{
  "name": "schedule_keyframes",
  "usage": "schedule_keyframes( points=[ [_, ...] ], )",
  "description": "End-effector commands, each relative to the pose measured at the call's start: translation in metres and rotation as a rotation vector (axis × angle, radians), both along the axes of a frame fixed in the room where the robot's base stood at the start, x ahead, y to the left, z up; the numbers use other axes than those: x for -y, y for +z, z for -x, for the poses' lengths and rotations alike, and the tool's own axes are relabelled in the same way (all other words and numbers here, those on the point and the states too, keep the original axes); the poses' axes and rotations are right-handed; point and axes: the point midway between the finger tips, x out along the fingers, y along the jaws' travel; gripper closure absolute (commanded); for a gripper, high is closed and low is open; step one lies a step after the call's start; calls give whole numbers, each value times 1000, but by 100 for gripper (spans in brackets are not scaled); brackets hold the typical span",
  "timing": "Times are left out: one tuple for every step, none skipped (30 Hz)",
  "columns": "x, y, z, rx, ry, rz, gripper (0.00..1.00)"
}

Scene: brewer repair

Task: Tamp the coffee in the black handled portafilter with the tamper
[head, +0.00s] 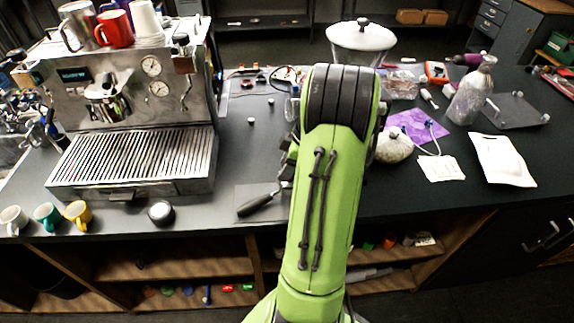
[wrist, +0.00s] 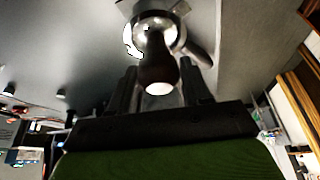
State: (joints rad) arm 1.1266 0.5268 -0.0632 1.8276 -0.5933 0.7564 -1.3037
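The portafilter's black handle (head: 262,203) lies on a grey mat on the dark counter, and its head is hidden behind my green arm in the head view. In the wrist view, the metal portafilter (wrist: 181,8) is beyond my fingers, with its handle (wrist: 202,56) pointing to the lower right. The tamper (wrist: 157,72) has a dark handle with a pale end facing the camera. It stands between the two fingers of my gripper (wrist: 159,80), which appear shut on it. Its metal base is over or in the portafilter; I cannot tell which. The coffee is hidden.
A grinder with a white lid (head: 361,36) is behind my arm. A round pale pot (head: 394,145) and a bottle (head: 470,95) stand to the right.

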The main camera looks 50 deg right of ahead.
Motion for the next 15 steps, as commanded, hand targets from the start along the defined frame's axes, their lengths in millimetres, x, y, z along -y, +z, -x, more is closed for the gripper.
schedule_keyframes(
  points=[
    [0, 0, 0, 0, -1, 0, 82],
    [0, 0, 0, 0, -1, 0, 86],
    [0, 0, 0, 0, -1, 0, 93],
    [0, 0, 0, 0, -1, 0, 97],
    [0, 0, 0, 0, -1, 0, 100],
    [0, 0, 0, -1, -1, -1, 100],
    [0, 0, 0, -1, -1, -1, 100],
    [0, 0, 0, -1, -1, -1, 100],
    [0, 0, 0, -2, -1, -1, 100],
    [0, 0, 0, -2, -1, -1, 100],
    [0, -1, 0, -2, -1, -1, 100],
    [0, -1, 0, -2, -1, -1, 100],
    [0, -1, 0, -2, -1, -1, 100],
    [0, -1, 0, -2, -1, -1, 100],
    [0, -1, 0, -2, -1, -1, 100]
  ],
)
